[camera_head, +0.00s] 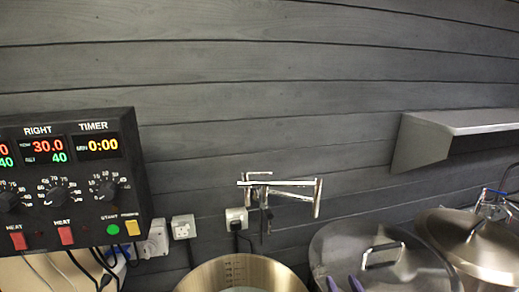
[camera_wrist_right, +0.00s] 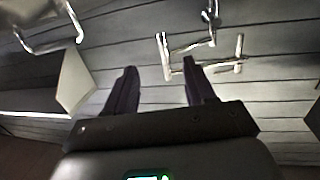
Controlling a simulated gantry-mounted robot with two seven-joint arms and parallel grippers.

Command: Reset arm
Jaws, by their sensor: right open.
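My right gripper (camera_head: 344,285) shows only as two blue-purple fingertips at the bottom edge of the head view, in front of a lidded pot. In the right wrist view the right gripper (camera_wrist_right: 160,85) has two dark fingers set well apart, with nothing between them but the plank wall behind. It is open and empty. My left gripper is in neither view. The rest of my right arm is out of the head view.
A control panel (camera_head: 70,180) hangs at left. An open steel pot (camera_head: 240,273) and two lidded pots (camera_head: 410,268) (camera_head: 455,240) stand along the bottom. A chrome tap (camera_head: 280,192) and a shelf (camera_head: 450,130) are on the wall. The upper wall is clear.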

